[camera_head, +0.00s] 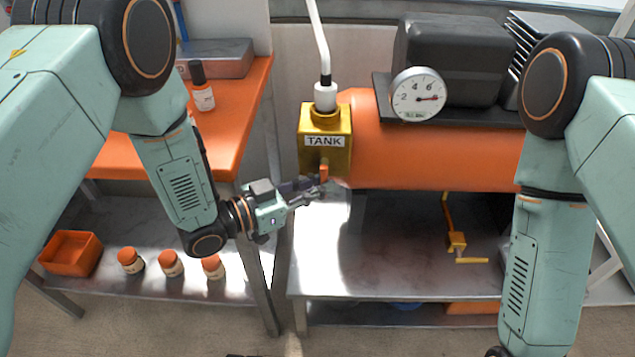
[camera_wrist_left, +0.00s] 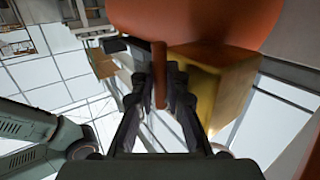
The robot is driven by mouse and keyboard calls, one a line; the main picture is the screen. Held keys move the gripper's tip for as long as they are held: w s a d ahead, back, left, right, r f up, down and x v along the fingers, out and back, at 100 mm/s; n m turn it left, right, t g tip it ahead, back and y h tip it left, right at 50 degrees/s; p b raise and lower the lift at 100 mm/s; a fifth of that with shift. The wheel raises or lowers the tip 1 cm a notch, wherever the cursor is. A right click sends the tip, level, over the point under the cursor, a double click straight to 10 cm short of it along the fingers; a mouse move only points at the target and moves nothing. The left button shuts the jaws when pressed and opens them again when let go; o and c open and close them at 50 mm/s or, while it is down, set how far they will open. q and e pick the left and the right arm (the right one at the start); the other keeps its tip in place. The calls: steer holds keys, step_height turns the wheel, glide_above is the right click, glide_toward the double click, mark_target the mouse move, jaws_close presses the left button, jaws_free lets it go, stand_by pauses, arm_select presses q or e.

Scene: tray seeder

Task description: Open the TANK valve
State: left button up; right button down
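The TANK valve (camera_head: 311,158) is a gold box with a white TANK label, standing at the left end of the orange tank. A short orange lever (camera_head: 324,172) shows upright at its lower front. In the left wrist view the lever (camera_wrist_left: 159,60) lies between the two fingers. My left gripper (camera_head: 317,187) is at the lever from the left, its fingers (camera_wrist_left: 162,85) close on both sides of it with little or no gap visible. The lever's lower end is partly hidden by the fingers. My right arm hangs at the right; its gripper is outside the view.
The orange tank (camera_head: 440,160) carries a pressure gauge (camera_head: 417,94) and a dark motor (camera_head: 450,58). A white pipe (camera_head: 318,35) rises from the valve. At left are an orange bench and several orange-capped jars (camera_head: 170,263).

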arm_select(q)
steer(key=shift+o, duration=0.7)
steer(key=shift+a, duration=0.1)
steer(key=v, duration=1.2)
steer(key=shift+f, duration=0.1)
steer(key=s+a+f+n+g+y, duration=0.2)
steer(key=s+f+n+y, duration=0.25)
steer(key=f, duration=0.35)
steer(key=s+a+f+n+g+y, duration=0.25)
steer(key=s+f+y, duration=0.2)
steer(key=f, duration=0.25)
steer(key=s+a+f+n+g+y, duration=0.2)
steer(key=s+a, duration=0.1)
steer(key=s, duration=0.5)
steer(key=s+a+f+n+g+y, duration=0.2)
steer(key=s+a+g+y, duration=0.1)
steer(key=s, duration=0.5)
steer(key=shift+s+n, duration=0.35)
steer(key=shift+n, duration=0.05)
